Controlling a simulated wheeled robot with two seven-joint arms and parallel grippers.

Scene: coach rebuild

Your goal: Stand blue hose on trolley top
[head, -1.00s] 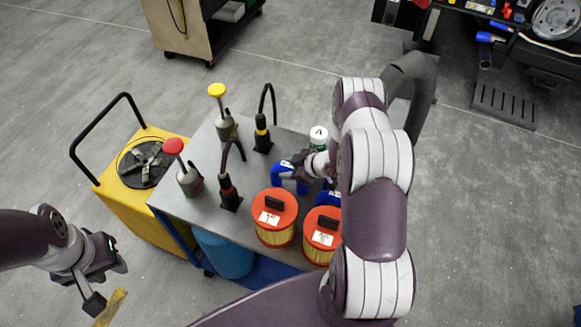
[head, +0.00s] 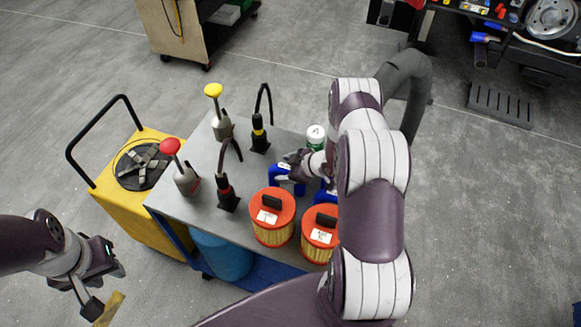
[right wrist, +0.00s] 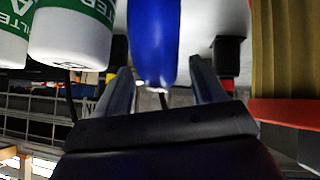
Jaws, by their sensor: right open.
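A blue hose (head: 277,173) is at the trolley top (head: 203,154), partly hidden under my right gripper (head: 294,163). In the right wrist view the blue hose (right wrist: 154,40) lies between the two spread fingers (right wrist: 160,95), which show gaps on both sides of it. My right gripper is open around it. A second blue piece (head: 326,196) shows behind the orange-lidded filter, mostly hidden. My left gripper (head: 107,284) hangs left of the trolley, away from its top, with its fingers apart and nothing between them.
Two orange-lidded filters (head: 272,217) (head: 320,233) stand close in front of the hose. A white-green canister (head: 316,137) stands just behind my right gripper. Red- and yellow-topped tools (head: 187,180) (head: 222,125) and black-handled tools (head: 228,195) (head: 260,138) occupy the left side. A yellow cart (head: 130,205) adjoins.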

